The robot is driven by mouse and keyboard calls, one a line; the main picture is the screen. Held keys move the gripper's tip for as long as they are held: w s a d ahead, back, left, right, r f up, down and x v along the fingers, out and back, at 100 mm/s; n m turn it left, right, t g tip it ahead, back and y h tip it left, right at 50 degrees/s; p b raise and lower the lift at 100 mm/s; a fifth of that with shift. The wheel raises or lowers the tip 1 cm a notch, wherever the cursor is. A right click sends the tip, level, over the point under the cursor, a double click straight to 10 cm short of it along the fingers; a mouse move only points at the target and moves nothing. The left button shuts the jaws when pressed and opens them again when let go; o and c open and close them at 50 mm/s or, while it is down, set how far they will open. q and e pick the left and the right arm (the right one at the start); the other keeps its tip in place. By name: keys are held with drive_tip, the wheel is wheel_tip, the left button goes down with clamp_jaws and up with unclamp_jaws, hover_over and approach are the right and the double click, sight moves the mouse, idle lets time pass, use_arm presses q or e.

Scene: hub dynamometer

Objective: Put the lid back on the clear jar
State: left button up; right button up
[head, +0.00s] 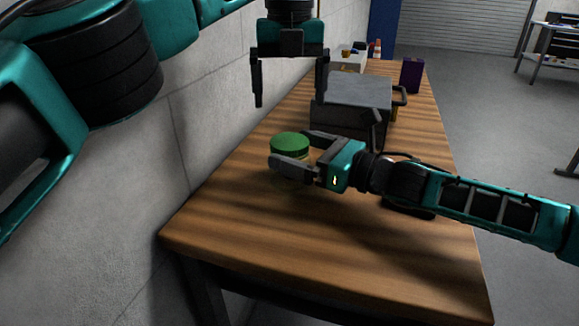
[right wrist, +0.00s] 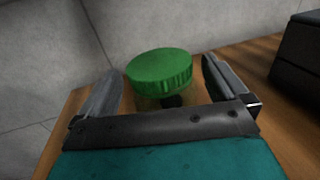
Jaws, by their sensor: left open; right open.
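The green lid (head: 290,145) is over the top of the clear jar near the left edge of the table. It also shows in the right wrist view (right wrist: 160,69), with the see-through jar (right wrist: 148,102) under it and something dark inside or behind the jar. I cannot tell whether the lid is fully seated. My right gripper (head: 291,149) is open, with one finger on each side of the jar and lid. Contact is not clear. My left gripper (head: 290,100) is open and empty, pointing down above and behind the lid, apart from it.
A dark grey box-shaped machine (head: 355,100) with handles stands just behind the jar. A purple box (head: 411,75) and a white box (head: 348,58) stand farther back. A wall runs along the table's left side. The front of the wooden table (head: 330,255) is clear.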

sight(289, 141)
drive_tip(key=c, duration=1.6)
use_arm(q)
drive_tip(key=shift+m, duration=0.7)
use_arm(e)
clamp_jaws()
use_arm(q)
drive_tip(key=m, duration=0.3)
use_arm(e)
drive_tip(key=shift+f, duration=0.1)
use_arm(q)
drive_tip(key=shift+f, duration=4.05)
drive_tip(key=c, duration=1.1)
drive_tip(key=m, duration=0.5)
drive_tip(key=shift+m, duration=0.4)
use_arm(e)
drive_tip(key=shift+f, duration=0.1)
